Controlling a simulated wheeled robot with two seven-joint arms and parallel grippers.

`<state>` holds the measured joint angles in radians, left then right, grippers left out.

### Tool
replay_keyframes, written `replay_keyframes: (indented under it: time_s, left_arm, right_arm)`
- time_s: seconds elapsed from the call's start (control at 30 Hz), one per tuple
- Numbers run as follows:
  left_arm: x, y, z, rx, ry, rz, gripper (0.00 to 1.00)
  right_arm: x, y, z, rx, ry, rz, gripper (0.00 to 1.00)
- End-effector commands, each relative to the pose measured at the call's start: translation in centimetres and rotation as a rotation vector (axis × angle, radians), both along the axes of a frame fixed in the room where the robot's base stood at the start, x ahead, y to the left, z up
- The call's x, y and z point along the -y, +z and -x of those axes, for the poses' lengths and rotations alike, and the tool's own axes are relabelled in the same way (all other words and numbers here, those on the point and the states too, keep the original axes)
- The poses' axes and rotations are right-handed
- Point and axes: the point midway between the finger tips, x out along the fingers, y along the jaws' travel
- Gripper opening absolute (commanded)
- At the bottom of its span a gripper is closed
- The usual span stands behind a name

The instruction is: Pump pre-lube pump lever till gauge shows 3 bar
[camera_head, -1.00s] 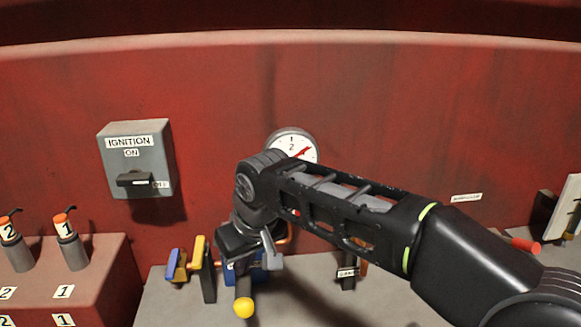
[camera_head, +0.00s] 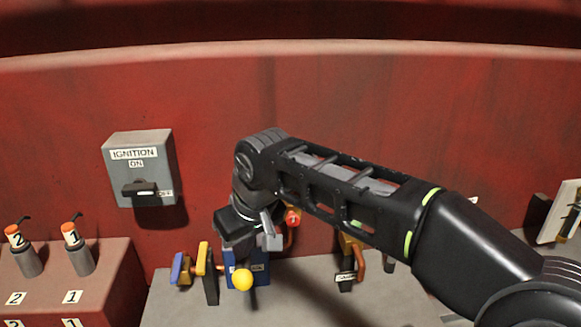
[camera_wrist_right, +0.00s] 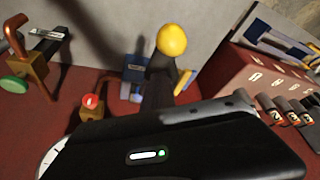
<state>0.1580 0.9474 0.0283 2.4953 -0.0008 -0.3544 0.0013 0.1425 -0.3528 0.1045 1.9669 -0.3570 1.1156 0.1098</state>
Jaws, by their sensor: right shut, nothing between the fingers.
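The pump lever's yellow ball knob (camera_head: 242,279) shows low in the head view, in front of the blue pump body (camera_head: 257,262). In the wrist view the yellow knob (camera_wrist_right: 172,38) tops a dark upright shape beside the blue body (camera_wrist_right: 133,72). My right gripper (camera_head: 270,241) is shut and empty, just above and behind the knob in the head view; whether it touches the lever I cannot tell. The gauge is hidden behind my right arm in the head view. Only an edge of its white dial (camera_wrist_right: 52,158) shows in the wrist view, with no readable needle. My left gripper is out of view.
A grey ignition box (camera_head: 140,168) hangs on the red wall, left. A yellow-handled lever (camera_head: 203,262) stands close left of the pump. A red-capped fitting (camera_head: 292,217) is close right. My right forearm covers the right side.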

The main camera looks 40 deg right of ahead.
Motion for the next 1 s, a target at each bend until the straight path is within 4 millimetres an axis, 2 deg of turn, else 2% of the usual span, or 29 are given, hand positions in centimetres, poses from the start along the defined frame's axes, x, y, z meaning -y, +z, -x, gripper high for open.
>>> replay_keyframes:
  time_s: [0.03, 0.6, 1.0]
  left_arm:
    - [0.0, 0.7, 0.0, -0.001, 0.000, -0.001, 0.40]
    - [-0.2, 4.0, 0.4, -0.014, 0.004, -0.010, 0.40]
    - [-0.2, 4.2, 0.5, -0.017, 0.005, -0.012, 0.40]
  right_arm:
    - [0.0, 0.8, 0.0, 0.000, 0.000, 0.000, 0.00]
    - [0.0, 5.7, 0.0, 0.001, 0.001, 0.001, 0.00]
    - [0.0, 6.3, 0.0, 0.001, 0.000, 0.000, 0.00]
